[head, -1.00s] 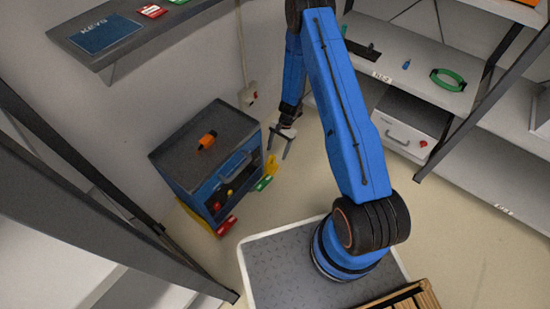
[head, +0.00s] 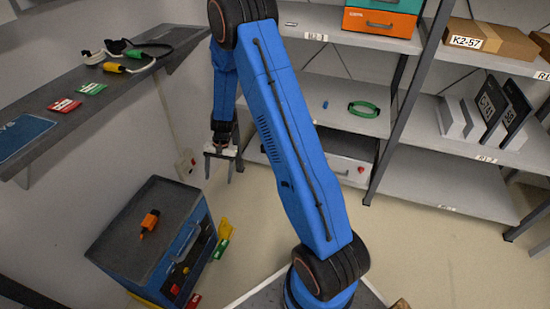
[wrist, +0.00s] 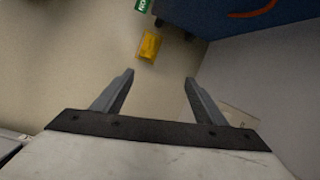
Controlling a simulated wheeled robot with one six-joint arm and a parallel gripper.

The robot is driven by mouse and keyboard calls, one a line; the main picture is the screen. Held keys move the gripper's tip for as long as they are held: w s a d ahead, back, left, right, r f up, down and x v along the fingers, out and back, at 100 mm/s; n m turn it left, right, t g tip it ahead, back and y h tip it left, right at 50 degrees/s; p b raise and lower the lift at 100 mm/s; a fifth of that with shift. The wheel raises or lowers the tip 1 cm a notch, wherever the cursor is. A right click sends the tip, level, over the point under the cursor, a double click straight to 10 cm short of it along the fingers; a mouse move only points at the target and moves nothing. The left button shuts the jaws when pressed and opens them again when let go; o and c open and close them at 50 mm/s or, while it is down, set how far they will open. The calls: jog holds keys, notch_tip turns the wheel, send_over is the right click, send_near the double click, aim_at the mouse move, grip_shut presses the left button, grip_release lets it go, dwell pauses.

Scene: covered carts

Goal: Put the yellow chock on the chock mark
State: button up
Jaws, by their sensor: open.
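A yellow piece (head: 226,228), which looks like the chock, is low beside the right side of the blue cart (head: 190,245). In the wrist view the yellow piece (wrist: 149,45) lies ahead of the fingertips, slightly left of centre, with a gap between. My gripper (head: 219,172) is open and empty, pointing down above and behind the cart's right side. Its two fingers (wrist: 158,78) are spread apart in the wrist view. I cannot make out the chock mark for certain.
A green labelled piece (head: 221,248) and a red one (head: 194,300) are low by the cart. An orange object (head: 149,222) lies on the cart's dark top. A wall shelf (head: 125,75) is at left, and a rack (head: 440,195) at right. Bare floor (head: 430,250) lies between.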

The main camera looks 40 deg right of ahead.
jog(key=s+r+n+t, duration=0.1)
jog(key=s+r, duration=0.3)
jog(key=r, duration=0.5)
jog(key=s+r+n+t+h, duration=0.15)
jog(key=s+r, duration=0.35)
jog(key=r, duration=0.5)
jog(key=s+r+n, duration=0.2)
jog(key=s+r, duration=0.2)
jog(key=r, duration=0.5)
jog(key=s+d+r+n+t+h, duration=0.1)
jog(key=s+r, duration=0.4)
jog(key=s, duration=0.7)
jog(key=s+d+r+n+t, duration=0.2)
jog(key=s+r, duration=0.3)
jog(key=s, duration=0.7)
jog(key=shift+s+d+r+h, duration=0.15)
jog(key=shift+d+r+h, duration=0.2)
jog(key=shift+r, duration=0.05)
jog(key=shift+n+t, duration=0.25)
